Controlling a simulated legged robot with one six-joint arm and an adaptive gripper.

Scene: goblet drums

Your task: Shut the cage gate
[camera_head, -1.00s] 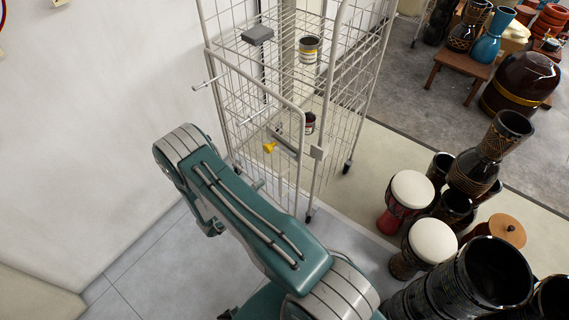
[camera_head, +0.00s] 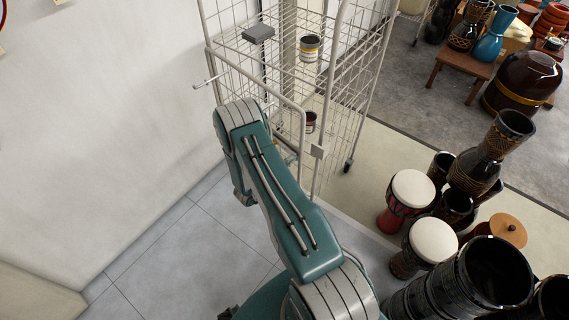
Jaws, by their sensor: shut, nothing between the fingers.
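The cage is a tall pale wire-mesh roll cage (camera_head: 372,62) standing against the white wall. Its gate (camera_head: 281,94) is a wire panel with a rounded top rail. The gate's right edge is close to the cage's right front post, which carries a small plate (camera_head: 317,152). I cannot tell whether the gate is fully against the post. My gripper is out of sight, hidden behind my arm. A thin rod (camera_head: 207,82) sticks out at the cage's left side.
Inside the cage are a grey block (camera_head: 258,33) and paint cans (camera_head: 310,48). Several goblet drums (camera_head: 432,241) crowd the right front. A wooden stool (camera_head: 460,66) with drums stands farther back. The tiled floor at left is clear.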

